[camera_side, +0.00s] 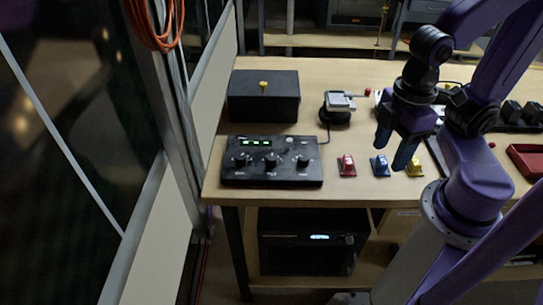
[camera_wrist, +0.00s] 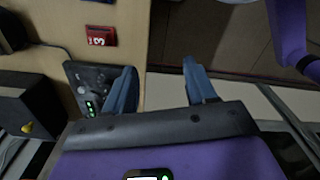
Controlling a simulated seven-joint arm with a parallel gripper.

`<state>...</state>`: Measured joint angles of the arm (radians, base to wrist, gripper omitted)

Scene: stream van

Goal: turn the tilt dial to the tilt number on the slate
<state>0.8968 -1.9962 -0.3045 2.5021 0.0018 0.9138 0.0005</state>
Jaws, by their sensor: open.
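A black control panel (camera_side: 230,177) lies on the table at left in the side view, with small green displays and three dark dials: left (camera_side: 240,159), middle (camera_side: 271,167) and right (camera_side: 303,160). Their labels and pointer settings are too small to read. The panel (camera_wrist: 78,72) shows partly beside a finger in the wrist view. My gripper (camera_side: 391,153) is open and empty, right of the panel and above the blue block; its spread fingers also show in the wrist view (camera_wrist: 162,88). I cannot make out a slate with a tilt number.
Red (camera_side: 347,167), blue (camera_side: 380,167) and yellow (camera_side: 414,168) blocks stand along the front edge, right of the panel. A black box (camera_side: 250,105) with a yellow knob and a small device (camera_side: 337,107) are behind it. A red tray (camera_side: 526,160) is at right.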

